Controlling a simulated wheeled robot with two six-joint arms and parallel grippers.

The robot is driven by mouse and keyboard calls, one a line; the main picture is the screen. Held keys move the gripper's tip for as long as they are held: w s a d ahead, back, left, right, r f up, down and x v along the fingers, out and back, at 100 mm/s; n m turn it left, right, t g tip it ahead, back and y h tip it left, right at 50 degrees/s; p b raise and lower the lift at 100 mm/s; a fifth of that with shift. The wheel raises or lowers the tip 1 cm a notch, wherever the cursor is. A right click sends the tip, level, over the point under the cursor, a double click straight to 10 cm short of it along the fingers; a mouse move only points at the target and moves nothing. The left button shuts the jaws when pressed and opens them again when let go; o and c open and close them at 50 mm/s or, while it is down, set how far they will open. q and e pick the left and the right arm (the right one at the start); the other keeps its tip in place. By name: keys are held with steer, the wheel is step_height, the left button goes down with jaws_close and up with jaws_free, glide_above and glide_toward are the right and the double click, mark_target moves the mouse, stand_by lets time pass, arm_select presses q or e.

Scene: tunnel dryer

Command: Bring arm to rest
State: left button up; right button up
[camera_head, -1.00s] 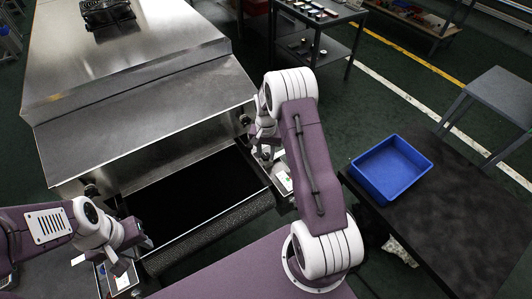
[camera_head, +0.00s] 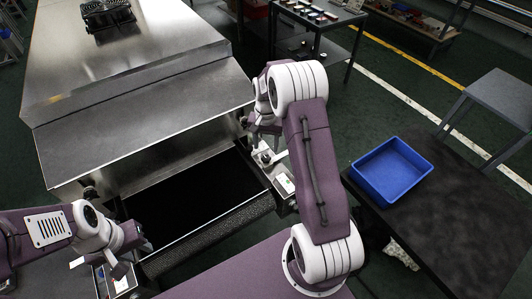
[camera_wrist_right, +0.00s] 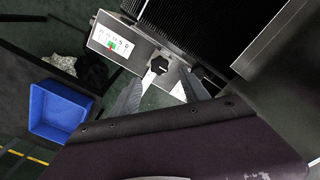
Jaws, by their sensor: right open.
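My right arm reaches over the front right corner of the tunnel dryer (camera_head: 130,125). In the right wrist view, my right gripper (camera_wrist_right: 161,92) is open and empty. Its two dark fingers point towards a black knob (camera_wrist_right: 158,66) on the grey control panel, which also carries a white label plate (camera_wrist_right: 111,41). I cannot tell the exact gap between fingers and knob. In the head view this gripper is mostly hidden by my arm. My left gripper (camera_head: 137,238) is at the lower left, beside the dryer's other front corner; its fingers are not clear.
A blue bin (camera_head: 391,171) stands on a dark table (camera_head: 455,215) at the right. The dryer's black belt (camera_head: 190,200) lies between my arms. A grey stool (camera_head: 497,100) and a shelf with small items (camera_head: 318,20) stand further back. Open floor lies between.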

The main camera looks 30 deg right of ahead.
steer(key=shift+r, duration=1.35)
steer(key=s+a+r+n+t, duration=0.1)
steer(key=s+a+r+n, duration=0.2)
steer(key=s+a+r, duration=0.5)
steer(key=s+a+f+n, duration=0.2)
steer(key=s+f+n, duration=0.2)
steer(key=s, duration=0.6)
steer(key=shift+s+a+f+n, duration=0.3)
steer(key=shift+s+a+f, duration=0.1)
steer(key=shift+f, duration=0.4)
